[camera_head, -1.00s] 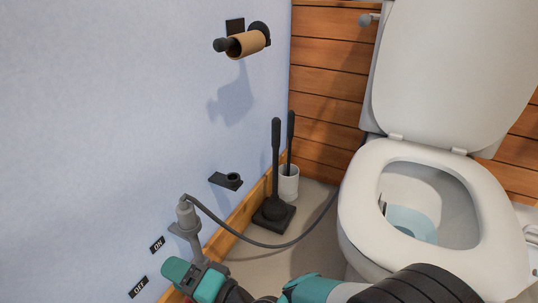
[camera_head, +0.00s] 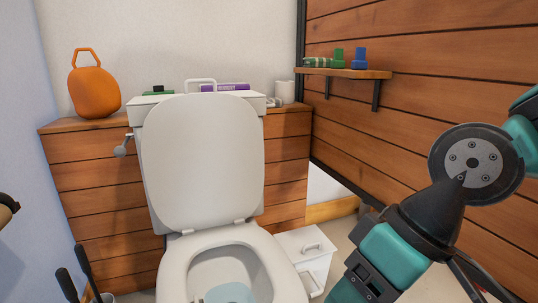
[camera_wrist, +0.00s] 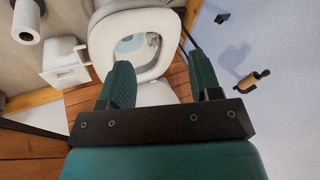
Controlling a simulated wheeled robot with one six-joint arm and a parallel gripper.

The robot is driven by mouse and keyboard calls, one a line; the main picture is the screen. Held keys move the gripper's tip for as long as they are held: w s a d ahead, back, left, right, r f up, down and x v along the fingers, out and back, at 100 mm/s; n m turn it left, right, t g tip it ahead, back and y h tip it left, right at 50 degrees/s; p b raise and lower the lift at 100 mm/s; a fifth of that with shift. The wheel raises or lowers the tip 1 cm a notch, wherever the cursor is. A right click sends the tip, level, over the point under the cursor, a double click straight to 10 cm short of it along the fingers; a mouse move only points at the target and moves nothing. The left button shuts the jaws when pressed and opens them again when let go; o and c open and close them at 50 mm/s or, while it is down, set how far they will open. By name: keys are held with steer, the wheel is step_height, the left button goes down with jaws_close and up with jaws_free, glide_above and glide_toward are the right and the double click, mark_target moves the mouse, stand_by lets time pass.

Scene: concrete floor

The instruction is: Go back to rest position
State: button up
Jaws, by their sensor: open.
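My gripper (camera_wrist: 160,62) shows in the wrist view with its two teal fingers spread apart and nothing between them. Beyond the fingers is the white toilet (camera_wrist: 148,20), apart from them. In the head view my arm is raised at the right side, with its teal and black links in front of the wooden wall; the fingertips cannot be made out there. The toilet (camera_head: 205,165) stands in the middle of the head view with its lid up and its bowl open.
An orange container (camera_head: 94,92) stands on the wooden ledge at left. A shelf (camera_head: 345,72) with green and blue items is on the right wall. A white bin (camera_head: 303,255) stands beside the toilet. Black-handled brushes (camera_head: 68,285) are at lower left. An empty paper roll (camera_wrist: 252,80) hangs on the wall.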

steer(key=s+d+r+m+h+p, duration=0.1)
steer(key=s+d, duration=0.2)
steer(key=d, duration=0.2)
step_height(320, 180, up, 38)
steer(key=p, duration=3.7)
steer(key=shift+s+d+p, duration=0.25)
steer(key=shift+p, duration=0.15)
steer(key=shift+c, duration=0.5)
